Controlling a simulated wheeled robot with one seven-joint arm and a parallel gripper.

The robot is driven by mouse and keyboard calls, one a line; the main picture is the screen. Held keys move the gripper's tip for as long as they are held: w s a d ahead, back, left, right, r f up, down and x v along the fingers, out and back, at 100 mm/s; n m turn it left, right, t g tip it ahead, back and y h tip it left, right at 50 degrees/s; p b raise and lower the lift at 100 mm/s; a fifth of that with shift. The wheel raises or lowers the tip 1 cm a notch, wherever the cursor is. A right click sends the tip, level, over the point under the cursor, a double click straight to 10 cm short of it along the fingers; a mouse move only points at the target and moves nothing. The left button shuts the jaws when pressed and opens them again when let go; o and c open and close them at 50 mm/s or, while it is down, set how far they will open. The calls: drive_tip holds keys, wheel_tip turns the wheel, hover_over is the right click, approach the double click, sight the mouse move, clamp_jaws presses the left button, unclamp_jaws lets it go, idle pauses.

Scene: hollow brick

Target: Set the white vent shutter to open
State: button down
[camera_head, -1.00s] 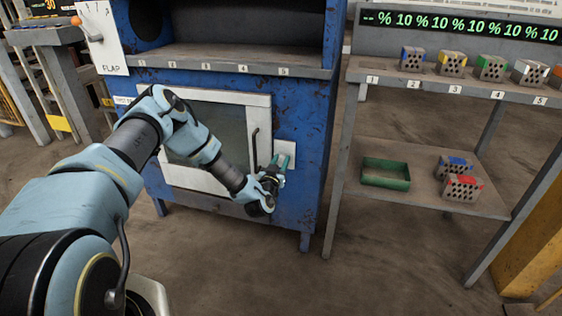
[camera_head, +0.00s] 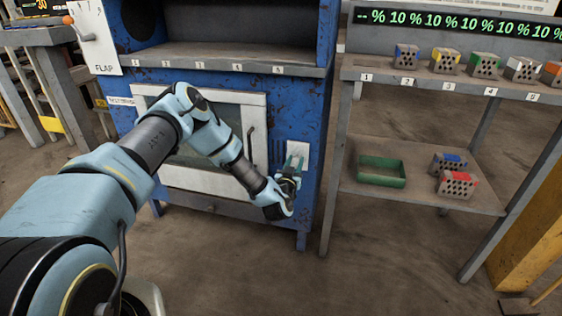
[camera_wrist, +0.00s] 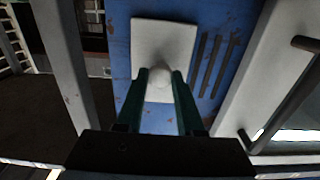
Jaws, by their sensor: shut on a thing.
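The white vent shutter (camera_head: 299,150) is a flat plate on the front of the blue furnace, right of its door. In the wrist view it is a white plate (camera_wrist: 165,32) with a pale rounded knob (camera_wrist: 159,78). My gripper (camera_head: 295,163) is shut on the knob; its green fingers stand on both sides of it in the wrist view (camera_wrist: 160,85). Dark vent slots (camera_head: 277,150) lie uncovered beside the plate, on the door side; they also show in the wrist view (camera_wrist: 212,62). Whether any slot is still under the plate is hidden.
The furnace door (camera_head: 228,190) with its dark bar handle (camera_head: 250,143) is close to my wrist. A grey rack (camera_head: 345,180) stands to the right with several hollow bricks and a green tray (camera_head: 382,171). A FLAP lever panel (camera_head: 93,40) is at upper left.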

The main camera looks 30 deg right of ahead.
drive_tip(key=shift+s+d, duration=0.6)
drive_tip(key=shift+d, duration=0.05)
drive_tip(key=c, duration=0.6)
unclamp_jaws()
drive_tip(key=shift+o, duration=0.2)
drive_tip(key=v, duration=1)
drive_tip(key=shift+s+a, duration=0.3)
